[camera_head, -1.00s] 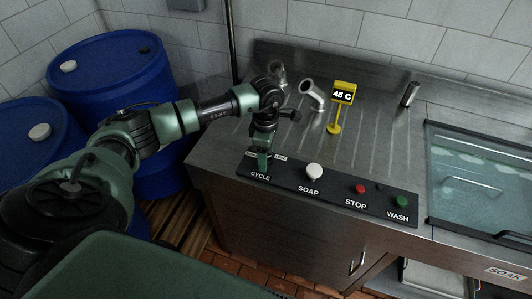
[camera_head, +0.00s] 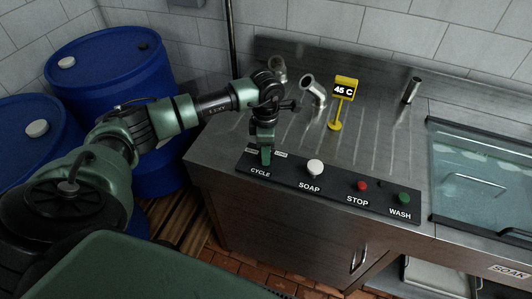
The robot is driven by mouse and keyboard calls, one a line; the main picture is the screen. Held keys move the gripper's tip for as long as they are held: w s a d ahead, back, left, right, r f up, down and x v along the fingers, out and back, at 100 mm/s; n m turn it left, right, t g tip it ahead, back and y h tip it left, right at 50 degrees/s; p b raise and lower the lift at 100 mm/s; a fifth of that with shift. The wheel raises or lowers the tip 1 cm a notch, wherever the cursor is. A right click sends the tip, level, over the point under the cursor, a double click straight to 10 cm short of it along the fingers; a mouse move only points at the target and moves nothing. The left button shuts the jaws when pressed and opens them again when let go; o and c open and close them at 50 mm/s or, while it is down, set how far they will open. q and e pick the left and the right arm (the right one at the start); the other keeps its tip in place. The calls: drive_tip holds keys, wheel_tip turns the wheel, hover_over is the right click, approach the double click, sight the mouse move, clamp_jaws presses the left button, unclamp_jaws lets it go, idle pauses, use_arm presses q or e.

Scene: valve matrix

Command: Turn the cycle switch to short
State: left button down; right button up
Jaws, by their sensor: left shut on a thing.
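The black control panel (camera_head: 333,190) lies along the front of the steel counter. The cycle switch is at its left end, above the CYCLE label (camera_head: 260,172); my gripper hides the switch itself. Small white labels sit on either side of it, too small to read surely. My left gripper (camera_head: 265,160) points down over that spot, its green fingers shut on the cycle switch. Which way the switch points cannot be seen. My right gripper is not in view.
Right of the switch are the white soap knob (camera_head: 314,167), red stop button (camera_head: 362,186) and green wash button (camera_head: 404,198). A yellow 45 C sign (camera_head: 344,90) and metal pipes (camera_head: 313,88) stand behind. A glass-covered sink (camera_head: 480,185) is at right, blue barrels (camera_head: 110,70) at left.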

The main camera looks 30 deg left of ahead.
use_arm(q)
drive_tip(key=n+b, duration=0.2)
drive_tip(key=n, duration=0.1)
drive_tip(key=shift+n, duration=0.3)
drive_tip(key=n+b, duration=0.1)
drive_tip(key=n, duration=0.2)
drive_tip(key=shift+n, duration=0.3)
drive_tip(key=n+b, duration=0.1)
drive_tip(key=n, duration=0.3)
drive_tip(key=shift+n+b, duration=0.3)
drive_tip(key=shift+b, duration=0.1)
drive_tip(key=shift+w+r+n+b, duration=0.15)
drive_tip(key=shift+n+b, duration=0.2)
drive_tip(key=shift+n, duration=1.45)
drive_tip(key=c, duration=0.9)
unclamp_jaws()
